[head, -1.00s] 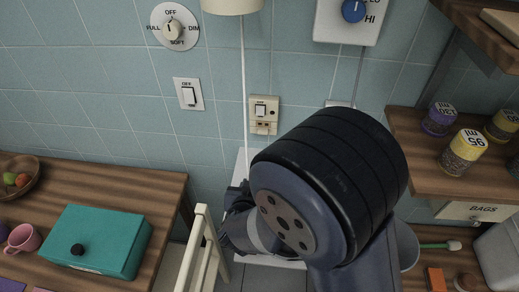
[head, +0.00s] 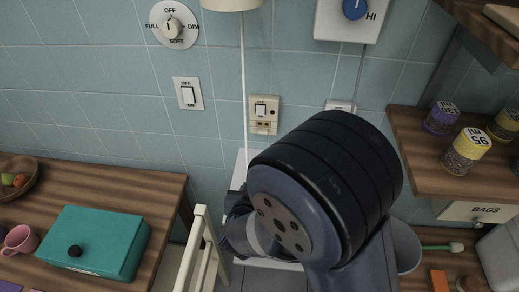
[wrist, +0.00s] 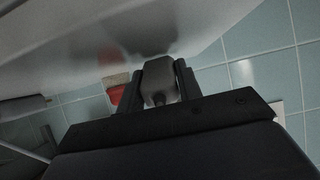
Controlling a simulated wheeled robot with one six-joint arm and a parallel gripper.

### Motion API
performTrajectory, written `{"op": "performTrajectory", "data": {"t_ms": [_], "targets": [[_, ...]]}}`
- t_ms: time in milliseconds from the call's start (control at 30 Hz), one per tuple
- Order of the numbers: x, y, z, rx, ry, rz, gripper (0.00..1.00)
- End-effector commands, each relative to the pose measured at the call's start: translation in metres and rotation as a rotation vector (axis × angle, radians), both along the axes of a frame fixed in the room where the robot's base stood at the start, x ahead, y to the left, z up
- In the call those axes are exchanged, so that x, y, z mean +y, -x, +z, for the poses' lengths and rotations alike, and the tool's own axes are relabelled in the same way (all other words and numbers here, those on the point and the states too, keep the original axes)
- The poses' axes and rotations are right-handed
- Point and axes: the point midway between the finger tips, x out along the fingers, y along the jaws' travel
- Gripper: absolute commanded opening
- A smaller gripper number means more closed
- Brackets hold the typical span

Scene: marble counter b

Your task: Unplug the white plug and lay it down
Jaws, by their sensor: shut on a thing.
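In the wrist view my gripper (wrist: 158,78) is shut on a pale grey-white block, the white plug (wrist: 157,72), which sits between the two dark fingers. A broad pale glossy surface (wrist: 90,45) lies close to the plug; I cannot tell whether they touch. In the head view my arm hides the fingers and the plug. A beige wall socket with a switch (head: 264,115) is on the tiled wall, with no plug visible in it. A second white wall fitting (head: 340,105) shows partly above my arm.
A teal box (head: 97,243) and a pink mug (head: 20,238) are on the wooden counter at left. A cream chair-like frame (head: 197,250) stands left of my arm. A shelf with spice jars (head: 466,151) is at right. A small red thing (wrist: 121,95) is beside the fingers.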

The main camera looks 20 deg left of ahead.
Motion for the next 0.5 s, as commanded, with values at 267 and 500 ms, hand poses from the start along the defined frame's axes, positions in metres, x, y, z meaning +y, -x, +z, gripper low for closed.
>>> {"op": "performTrajectory", "data": {"t_ms": [267,500], "targets": [[0.0,-0.0001,-0.0011,0.0,0.0,0.0,0.49],[0.0,0.0,-0.001,0.0,0.0,0.0,0.59]]}}
